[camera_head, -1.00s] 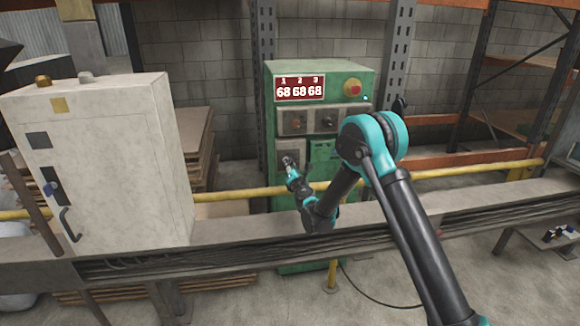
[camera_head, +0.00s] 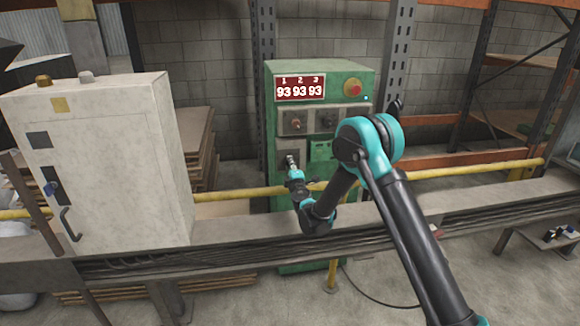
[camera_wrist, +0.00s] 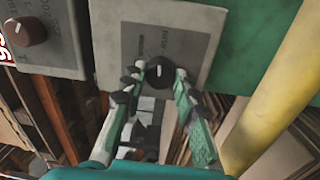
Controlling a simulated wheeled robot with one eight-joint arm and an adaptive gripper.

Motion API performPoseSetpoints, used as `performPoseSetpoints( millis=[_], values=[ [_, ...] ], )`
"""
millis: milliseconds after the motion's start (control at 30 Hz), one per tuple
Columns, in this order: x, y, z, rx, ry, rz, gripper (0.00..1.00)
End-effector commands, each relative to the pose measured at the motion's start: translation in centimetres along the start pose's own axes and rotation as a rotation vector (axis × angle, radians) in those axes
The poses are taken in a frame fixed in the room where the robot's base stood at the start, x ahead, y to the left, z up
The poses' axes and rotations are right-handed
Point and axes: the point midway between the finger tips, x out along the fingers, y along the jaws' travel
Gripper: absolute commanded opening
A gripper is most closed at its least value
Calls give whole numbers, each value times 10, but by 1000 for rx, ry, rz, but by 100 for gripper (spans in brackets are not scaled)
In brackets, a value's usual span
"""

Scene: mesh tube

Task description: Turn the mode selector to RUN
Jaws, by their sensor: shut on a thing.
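The green control cabinet (camera_head: 318,76) stands beyond the rail, with grey knob plates on its front. In the wrist view a black round knob with a pale pointer mark (camera_wrist: 157,79) sits on a grey plate (camera_wrist: 205,25). I take it to be the mode selector; its lettering is too small to read. My gripper (camera_wrist: 159,71) is shut on this knob, one finger on each side. In the head view my gripper (camera_head: 291,159) is at the cabinet's lower left plate, and it hides the knob there.
A brown knob (camera_wrist: 24,31) sits on a neighbouring plate. A red stop button (camera_head: 353,88) is at the cabinet's upper right. A yellow rail (camera_head: 235,195) and a grey beam (camera_head: 400,217) run across in front. A white cabinet (camera_head: 115,165) stands at left.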

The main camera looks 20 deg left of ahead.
Motion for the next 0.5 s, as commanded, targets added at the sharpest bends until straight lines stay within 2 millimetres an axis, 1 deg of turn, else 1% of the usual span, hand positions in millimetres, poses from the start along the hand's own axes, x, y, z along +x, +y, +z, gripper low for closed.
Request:
performPoseSetpoints(
  millis=[200, 500],
  values=[
    [-1, -1, 1, 99, -6, 1, 0],
    [-1, -1, 1, 150, -9, 2, 0]
  ],
)
